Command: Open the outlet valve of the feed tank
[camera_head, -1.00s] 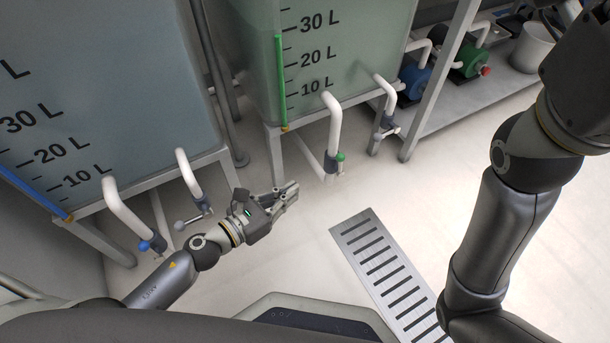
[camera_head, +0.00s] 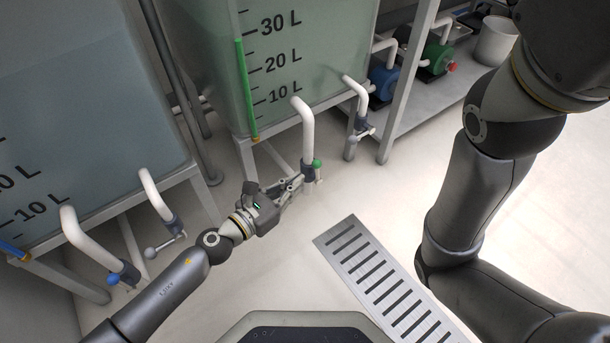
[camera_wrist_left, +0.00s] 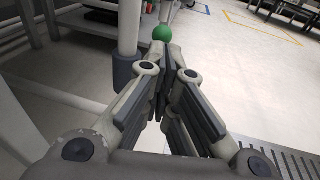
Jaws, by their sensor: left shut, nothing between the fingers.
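A tank with a green level stripe (camera_head: 246,90) stands on a frame in the middle of the head view. A white outlet pipe (camera_head: 307,128) bends down from it to a grey valve body with a green ball knob (camera_head: 317,163). My left gripper (camera_head: 298,182) is shut and empty, its fingertips close to this valve, just left of and below the knob. In the left wrist view the green knob (camera_wrist_left: 162,33) shows just beyond the fingertips (camera_wrist_left: 166,55), and the grey valve body (camera_wrist_left: 128,70) is left of them. I cannot tell whether the fingers touch the knob.
A blue-striped tank at the left has an outlet valve with a blue knob (camera_head: 114,279). Two more pipes end in valves with grey knobs (camera_head: 151,252). A shelf (camera_head: 437,105) with blue and green pumps stands at the back right. A floor grate (camera_head: 385,285) lies in front; the floor around it is clear.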

